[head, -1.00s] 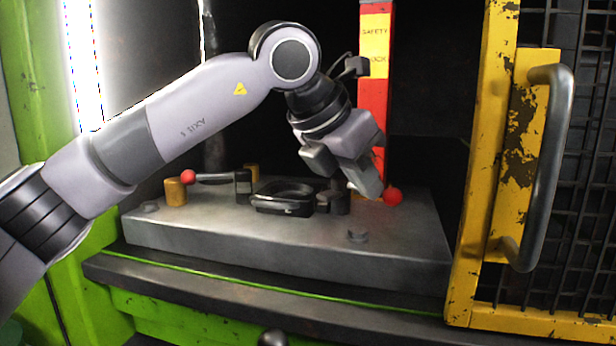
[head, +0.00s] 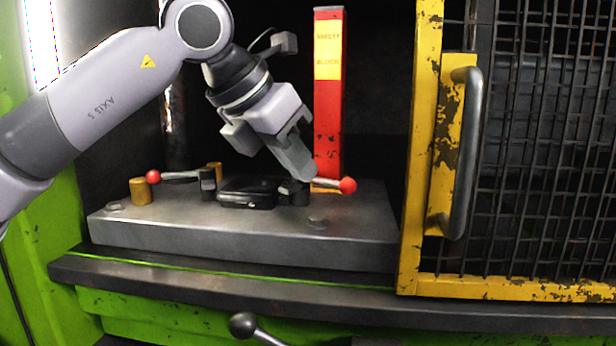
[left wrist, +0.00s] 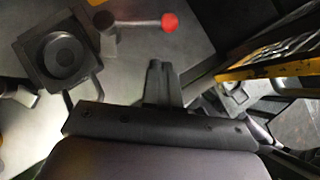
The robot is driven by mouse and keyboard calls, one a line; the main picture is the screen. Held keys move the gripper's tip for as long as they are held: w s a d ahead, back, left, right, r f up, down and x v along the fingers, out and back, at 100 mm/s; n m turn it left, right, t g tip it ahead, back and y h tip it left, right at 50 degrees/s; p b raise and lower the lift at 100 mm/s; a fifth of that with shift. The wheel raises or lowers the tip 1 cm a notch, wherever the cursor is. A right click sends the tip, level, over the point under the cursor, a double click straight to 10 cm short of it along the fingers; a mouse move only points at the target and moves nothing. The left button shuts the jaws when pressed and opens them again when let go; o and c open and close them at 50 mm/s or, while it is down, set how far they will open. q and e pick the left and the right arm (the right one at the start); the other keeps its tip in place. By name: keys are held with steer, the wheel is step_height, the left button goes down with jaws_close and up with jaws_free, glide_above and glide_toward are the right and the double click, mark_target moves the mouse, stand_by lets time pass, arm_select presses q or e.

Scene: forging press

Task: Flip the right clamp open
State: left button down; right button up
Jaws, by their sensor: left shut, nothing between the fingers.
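The right clamp has a pale lever ending in a red ball (head: 348,185) and a dark base (head: 293,194) on the grey bed plate (head: 240,238). Its lever lies roughly level, pointing right. My left gripper (head: 309,176) is shut and empty, fingers pointing down by the lever, short of the ball in the picture. I cannot tell whether they touch. My right gripper is in neither view.
A black die (head: 247,194) sits left of the right clamp. Beyond it is the left clamp with its red ball (head: 153,177) and a yellow post (head: 140,191). A red safety block (head: 328,110) stands behind. A yellow mesh door (head: 411,150) bounds the right side.

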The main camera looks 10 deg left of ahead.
arm_select(q)
steer(key=v, duration=0.7)
steer(key=shift+d+r, duration=0.15)
steer(key=shift+r, duration=0.1)
steer(key=shift+s, duration=0.15)
